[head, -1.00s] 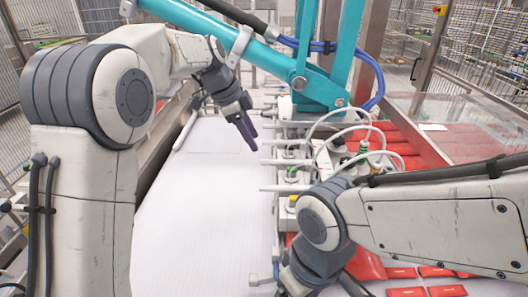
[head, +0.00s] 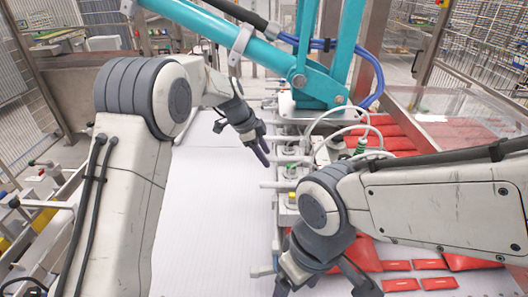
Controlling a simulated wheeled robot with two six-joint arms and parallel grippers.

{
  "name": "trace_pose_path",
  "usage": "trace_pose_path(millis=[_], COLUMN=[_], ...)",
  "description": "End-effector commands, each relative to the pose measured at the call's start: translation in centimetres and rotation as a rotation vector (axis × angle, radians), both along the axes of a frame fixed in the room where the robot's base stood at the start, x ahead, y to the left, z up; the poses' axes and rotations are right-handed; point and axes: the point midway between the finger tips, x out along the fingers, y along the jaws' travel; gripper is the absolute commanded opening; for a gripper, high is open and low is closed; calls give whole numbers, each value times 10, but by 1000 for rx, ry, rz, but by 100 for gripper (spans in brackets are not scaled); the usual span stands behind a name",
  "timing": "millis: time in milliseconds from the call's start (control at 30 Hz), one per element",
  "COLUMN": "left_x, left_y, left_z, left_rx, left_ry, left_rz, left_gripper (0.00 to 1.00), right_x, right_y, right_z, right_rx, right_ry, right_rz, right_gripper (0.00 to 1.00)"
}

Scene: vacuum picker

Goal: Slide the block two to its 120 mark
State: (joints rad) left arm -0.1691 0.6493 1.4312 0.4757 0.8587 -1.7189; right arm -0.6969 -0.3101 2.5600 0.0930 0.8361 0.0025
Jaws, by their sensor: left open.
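A row of small pale slider blocks (head: 290,172) with coloured caps and white cross bars runs along a rail, right of the white belt. I cannot read their numbers or the scale, so I cannot tell which is block two or where the 120 mark lies. My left gripper (head: 241,143) is open and empty, over the belt just left of the row's far part. One dark finger reaches near the cross bars; I cannot tell whether it touches. My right gripper (head: 322,284) is partly cut off at the bottom edge, and its jaws are unclear.
The white belt (head: 205,215) is bare. A teal picker arm (head: 315,90) stands over the far end, with white hoses looping above the blocks. Red pouches (head: 398,266) lie to the right. My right forearm hides part of the row's near end.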

Motion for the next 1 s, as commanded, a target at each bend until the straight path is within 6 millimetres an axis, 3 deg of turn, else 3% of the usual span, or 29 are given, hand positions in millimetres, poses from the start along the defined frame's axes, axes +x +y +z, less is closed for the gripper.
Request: trace_pose_path(millis=[133, 167, 200, 300, 1000], left_x=[0, 0, 0, 0, 0], left_y=[0, 0, 0, 0, 1], left_z=[0, 0, 0, 0, 1], left_rx=[0, 0, 0, 0, 0], left_ry=[0, 0, 0, 0, -2], left_rz=[0, 0, 0, 0, 1], left_gripper=[52, 48, 33, 0, 0], right_x=[0, 0, 0, 0, 0], right_y=[0, 0, 0, 0, 0], right_z=[0, 0, 0, 0, 0], right_rx=[0, 0, 0, 0, 0], right_ry=[0, 0, 0, 0, 0], right_rz=[0, 0, 0, 0, 0], right_gripper=[81, 81, 81, 81, 81])
